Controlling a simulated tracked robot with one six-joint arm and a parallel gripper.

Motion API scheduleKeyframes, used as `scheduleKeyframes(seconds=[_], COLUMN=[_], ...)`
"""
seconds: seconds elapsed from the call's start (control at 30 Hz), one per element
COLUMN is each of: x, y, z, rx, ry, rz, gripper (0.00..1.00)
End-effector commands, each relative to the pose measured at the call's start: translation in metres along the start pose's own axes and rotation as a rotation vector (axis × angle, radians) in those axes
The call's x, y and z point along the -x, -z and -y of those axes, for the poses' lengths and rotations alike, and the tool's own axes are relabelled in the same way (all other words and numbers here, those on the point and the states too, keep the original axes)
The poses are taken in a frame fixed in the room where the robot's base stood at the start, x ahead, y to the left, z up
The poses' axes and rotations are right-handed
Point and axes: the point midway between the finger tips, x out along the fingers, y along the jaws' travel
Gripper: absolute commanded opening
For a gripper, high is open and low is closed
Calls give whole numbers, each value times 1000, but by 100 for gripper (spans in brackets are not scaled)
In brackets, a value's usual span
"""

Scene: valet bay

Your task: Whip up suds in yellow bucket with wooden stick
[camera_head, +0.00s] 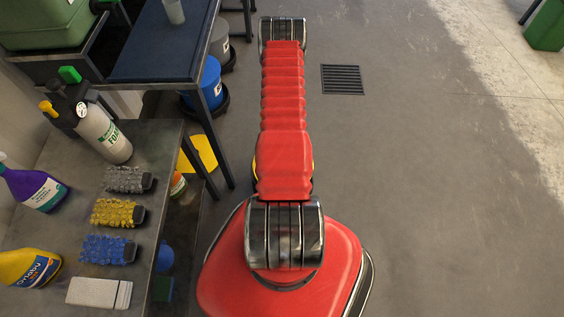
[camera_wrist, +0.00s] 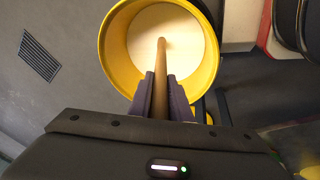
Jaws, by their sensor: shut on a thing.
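The yellow bucket (camera_wrist: 113,48) shows in the wrist view at the top middle, seen from above, with a pale cream surface (camera_wrist: 184,27) inside it. My gripper (camera_wrist: 161,92) is shut on the wooden stick (camera_wrist: 161,66), a brown rod held between its two dark fingers. The stick's far end reaches over the bucket's opening and meets the pale surface in the picture; I cannot tell how deep it goes. In the head view my red arm covers nearly all of the bucket, and my gripper and the stick do not show there.
A bench at left holds several brushes (camera_head: 117,214), a foam sprayer (camera_head: 104,134), a purple bottle (camera_head: 33,188) and a yellow bottle (camera_head: 27,267). A blue bucket (camera_head: 207,84) stands by a dark table (camera_head: 160,45). A floor drain (camera_head: 342,79) lies in open floor to the right.

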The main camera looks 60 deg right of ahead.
Motion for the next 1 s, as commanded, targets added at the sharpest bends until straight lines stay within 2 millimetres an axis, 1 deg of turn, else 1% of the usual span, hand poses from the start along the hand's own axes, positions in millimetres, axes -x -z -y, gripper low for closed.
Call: scheduleKeyframes(seconds=[1.0], x=[83], y=[18], z=[-17], rx=[0], ry=[-1], rz=[-1], gripper=[0])
